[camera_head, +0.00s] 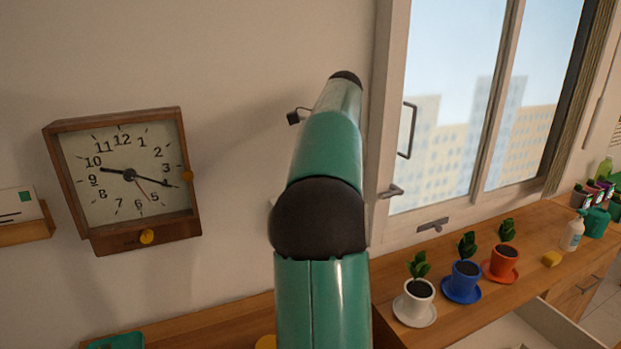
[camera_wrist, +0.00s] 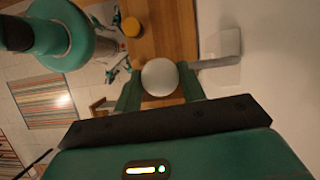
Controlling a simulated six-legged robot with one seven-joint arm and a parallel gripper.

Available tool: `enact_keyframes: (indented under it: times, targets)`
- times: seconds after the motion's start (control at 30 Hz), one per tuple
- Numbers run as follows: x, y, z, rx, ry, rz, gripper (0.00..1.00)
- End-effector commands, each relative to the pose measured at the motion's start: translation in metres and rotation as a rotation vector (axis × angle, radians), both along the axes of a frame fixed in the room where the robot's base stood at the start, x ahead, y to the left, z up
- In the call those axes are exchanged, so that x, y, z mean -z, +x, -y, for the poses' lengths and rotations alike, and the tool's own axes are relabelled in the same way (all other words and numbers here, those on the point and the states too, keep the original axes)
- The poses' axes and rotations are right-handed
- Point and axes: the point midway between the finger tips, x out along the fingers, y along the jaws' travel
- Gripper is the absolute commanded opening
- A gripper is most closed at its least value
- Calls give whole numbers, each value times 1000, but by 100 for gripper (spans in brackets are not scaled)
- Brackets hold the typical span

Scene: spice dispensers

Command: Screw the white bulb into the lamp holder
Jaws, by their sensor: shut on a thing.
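In the wrist view, my gripper (camera_wrist: 160,88) is shut on the round white bulb (camera_wrist: 160,74), with one green finger on each side of it. The bulb's base is hidden. In the head view, my own green arm rises through the middle and hides the gripper and the bulb. I cannot make out the lamp holder for certain in either view. A pale boxy fitting (camera_wrist: 220,46) is on the wall to the right of the bulb in the wrist view; I cannot tell what it is.
A wooden wall clock (camera_head: 122,180) hangs left of my arm, and a window (camera_head: 465,110) with a handle is on the right. Potted plants in white (camera_head: 415,300), blue (camera_head: 463,281) and orange (camera_head: 503,262) pots stand on the wooden counter (camera_head: 400,262). An open drawer (camera_head: 560,325) juts out below.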

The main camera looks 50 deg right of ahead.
Motion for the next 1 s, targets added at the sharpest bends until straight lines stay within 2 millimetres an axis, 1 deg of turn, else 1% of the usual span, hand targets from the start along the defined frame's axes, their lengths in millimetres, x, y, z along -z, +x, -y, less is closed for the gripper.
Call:
enact_keyframes:
  times: [0.1, 0.3, 0.4, 0.5, 0.77, 0.83, 0.93, 1.0]
  targets:
    - [0, -1, -2, 178, 1, 2, 13]
    - [0, -1, -3, 473, 0, 4, 12]
    - [1, -1, -3, 576, 0, 3, 12]
    - [1, -2, -2, 619, 2, 2, 12]
    - [1, -2, -2, 628, 0, 1, 12]
    - [1, -1, -2, 670, -1, 2, 12]
    - [1, -1, -2, 688, -1, 1, 12]
    - [1, -2, -3, 747, -2, 3, 12]
